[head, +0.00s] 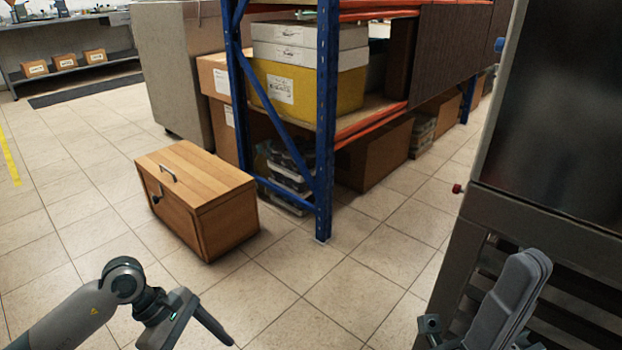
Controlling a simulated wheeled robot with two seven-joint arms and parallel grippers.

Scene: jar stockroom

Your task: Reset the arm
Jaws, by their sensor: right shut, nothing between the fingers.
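My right gripper (532,266) shows at the lower right, its grey fingers pointing up and closed together with nothing between them. It is in front of the dark slatted cabinet. My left gripper (215,328) is at the bottom, left of centre, low over the tiled floor. Its arm comes in from the lower left corner. I see no object at it, and I cannot tell whether its fingers are open or shut.
A wooden box (205,205) with a metal handle stands on the floor ahead. Behind it is a blue and orange rack (326,130) with a yellow carton (300,92). A dark cabinet (560,110) stands close on the right. The tiled floor (345,300) between is clear.

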